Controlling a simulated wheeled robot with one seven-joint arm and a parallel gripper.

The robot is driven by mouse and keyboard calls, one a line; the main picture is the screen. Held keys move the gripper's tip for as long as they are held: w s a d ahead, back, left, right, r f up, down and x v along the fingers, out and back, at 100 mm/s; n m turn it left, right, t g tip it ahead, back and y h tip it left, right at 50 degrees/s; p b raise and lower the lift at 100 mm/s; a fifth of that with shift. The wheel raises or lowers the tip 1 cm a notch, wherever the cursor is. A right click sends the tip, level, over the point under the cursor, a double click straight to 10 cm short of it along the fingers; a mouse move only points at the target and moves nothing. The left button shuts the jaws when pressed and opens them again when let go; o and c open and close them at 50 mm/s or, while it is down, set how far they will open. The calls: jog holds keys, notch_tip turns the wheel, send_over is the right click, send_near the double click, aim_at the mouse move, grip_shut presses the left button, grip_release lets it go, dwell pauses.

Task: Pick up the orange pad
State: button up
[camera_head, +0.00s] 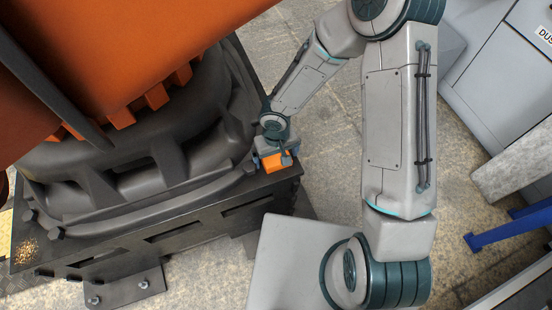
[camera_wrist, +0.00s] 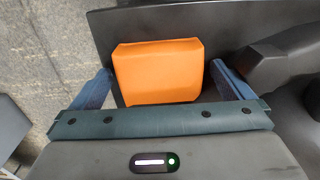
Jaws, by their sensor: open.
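The orange pad (camera_head: 277,162) sits near the corner of a dark machine base (camera_head: 170,232), partly hidden by my gripper in the head view. In the wrist view the orange pad (camera_wrist: 157,71) is a rounded block lying between my two blue fingers. My gripper (camera_head: 272,160) is at the pad from above; the wrist view shows my gripper (camera_wrist: 163,88) open, one finger on each side of the pad. A small gap shows on each side, wider at the right. Whether the fingertips reach below the pad's top cannot be told.
A large dark ribbed machine body (camera_head: 150,165) with an orange upper part (camera_head: 140,50) stands left of the pad. In the wrist view a dark bulge (camera_wrist: 285,55) lies close to the right finger. Grey cabinets (camera_head: 500,75) and a blue frame (camera_head: 510,228) stand at the right.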

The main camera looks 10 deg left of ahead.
aim_at(277, 156)
jog(key=c, duration=1)
jog(key=shift+o, duration=0.2)
jog(key=shift+r, duration=0.1)
jog(key=shift+r, duration=0.45)
jog(key=r+p, duration=0.1)
jog(key=r, duration=0.2)
jog(key=shift+d+r+p, duration=0.2)
jog(key=shift+r+p, duration=0.2)
jog(key=d+r+p, duration=0.3)
jog(key=d+r, duration=0.3)
jog(key=d, duration=0.5)
jog(key=shift+d, duration=0.15)
jog(key=shift+w+r, duration=0.1)
jog(key=shift+o, duration=0.7)
